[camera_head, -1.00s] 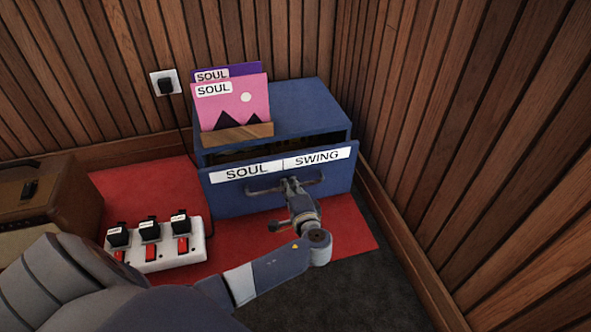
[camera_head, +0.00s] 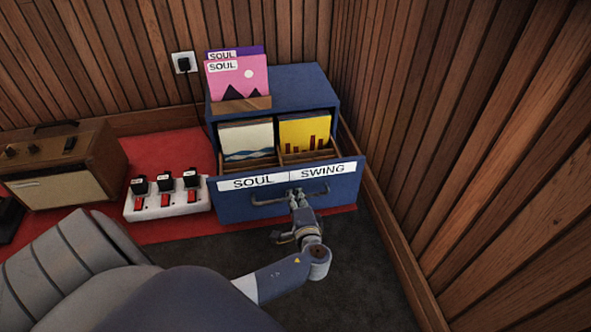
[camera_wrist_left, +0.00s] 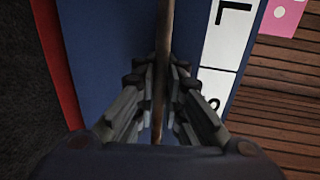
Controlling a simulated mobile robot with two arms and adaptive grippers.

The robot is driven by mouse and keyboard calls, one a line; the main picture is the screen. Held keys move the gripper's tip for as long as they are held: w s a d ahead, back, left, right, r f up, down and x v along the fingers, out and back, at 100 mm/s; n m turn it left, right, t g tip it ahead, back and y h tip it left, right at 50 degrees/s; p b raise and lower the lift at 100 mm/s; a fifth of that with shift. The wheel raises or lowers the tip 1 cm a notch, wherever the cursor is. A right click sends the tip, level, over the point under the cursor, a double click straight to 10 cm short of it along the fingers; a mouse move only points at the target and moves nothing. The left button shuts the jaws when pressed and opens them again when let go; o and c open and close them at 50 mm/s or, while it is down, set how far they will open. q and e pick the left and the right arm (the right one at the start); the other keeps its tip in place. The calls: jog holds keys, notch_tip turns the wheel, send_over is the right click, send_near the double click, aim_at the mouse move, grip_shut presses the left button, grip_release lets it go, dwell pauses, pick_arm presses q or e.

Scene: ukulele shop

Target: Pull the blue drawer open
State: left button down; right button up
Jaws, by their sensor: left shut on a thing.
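The blue drawer (camera_head: 343,192) stands pulled well out of its blue cabinet (camera_head: 300,87). Its front carries the labels SOUL and SWING, and inside are record sleeves in two compartments, a pale one (camera_head: 247,140) and a yellow one (camera_head: 305,133). My right gripper is not in view.
Two SOUL sleeves (camera_head: 238,82) stand in a wooden holder on the cabinet. A white power strip (camera_head: 168,201) and an amplifier (camera_head: 60,165) sit at the left on a red mat. A slatted wood wall (camera_head: 470,150) is close on the right. Dark carpet lies in front.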

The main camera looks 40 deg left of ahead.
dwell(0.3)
pick_arm(q)
jog(key=c, duration=2)
grip_release()
jog(key=shift+r, duration=0.1)
